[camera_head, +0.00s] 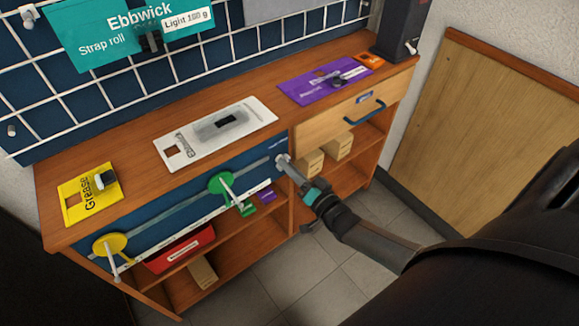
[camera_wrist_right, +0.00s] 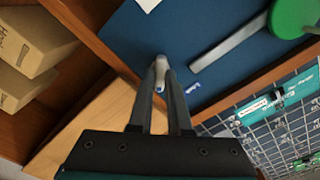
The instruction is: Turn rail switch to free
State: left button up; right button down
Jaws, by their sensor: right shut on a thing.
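A blue panel (camera_head: 160,215) on the bench front carries a long grey rail (camera_head: 165,212). A green disc with a pale lever (camera_head: 222,184) sits mid-rail, and a yellow disc with a pale lever (camera_head: 107,243) at its left. My right gripper (camera_head: 284,163) is at the panel's right end. In the right wrist view its fingers (camera_wrist_right: 162,75) are closed around a small pale handle (camera_wrist_right: 160,64), which appears to be the rail switch. The fingers hide most of it, so its setting cannot be read. My left gripper is not in view.
A wooden drawer (camera_head: 335,118) with a dark handle is right of the panel. Several cardboard boxes (camera_head: 338,146) stand on the shelf below. A red bin (camera_head: 180,250) is under the panel. Yellow (camera_head: 76,208), white (camera_head: 180,149) and purple (camera_head: 300,92) plates lie on the top.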

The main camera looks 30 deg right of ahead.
jog(key=c, duration=0.9)
grip_release()
jog(key=shift+o, duration=0.2)
pick_arm(q)
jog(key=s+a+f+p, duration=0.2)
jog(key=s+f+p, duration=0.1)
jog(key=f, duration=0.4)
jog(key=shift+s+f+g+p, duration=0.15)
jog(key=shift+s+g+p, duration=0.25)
jog(key=shift+p, duration=0.05)
pick_arm(e)
jog(key=s+d, duration=0.1)
jog(key=s, duration=1.4)
jog(key=shift+s, duration=0.15)
jog(key=shift+d, duration=0.1)
